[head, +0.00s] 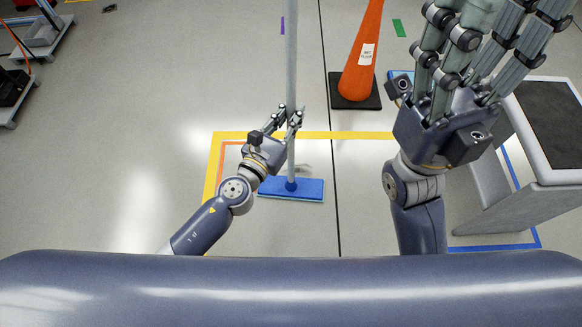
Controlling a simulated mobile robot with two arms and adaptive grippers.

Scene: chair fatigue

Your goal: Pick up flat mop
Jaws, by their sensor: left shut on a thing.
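The flat mop (291,60) stands upright near the middle of the head view, with a long pale grey handle and a flat blue head on the floor. The top of its handle runs out of the picture. My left gripper (286,117) is shut on the handle, some way above the blue head. My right gripper (490,38) is raised close to the camera at the upper right. Its fingers are spread and nothing shows in them; some fingertips are cut off by the top edge.
An orange cone (362,55) on a black base stands behind and to the right of the mop. A pale cabinet with a dark top (553,115) stands at the right. Wheeled carts (42,42) stand at the upper left. Yellow tape (230,136) marks the floor; the left floor is clear.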

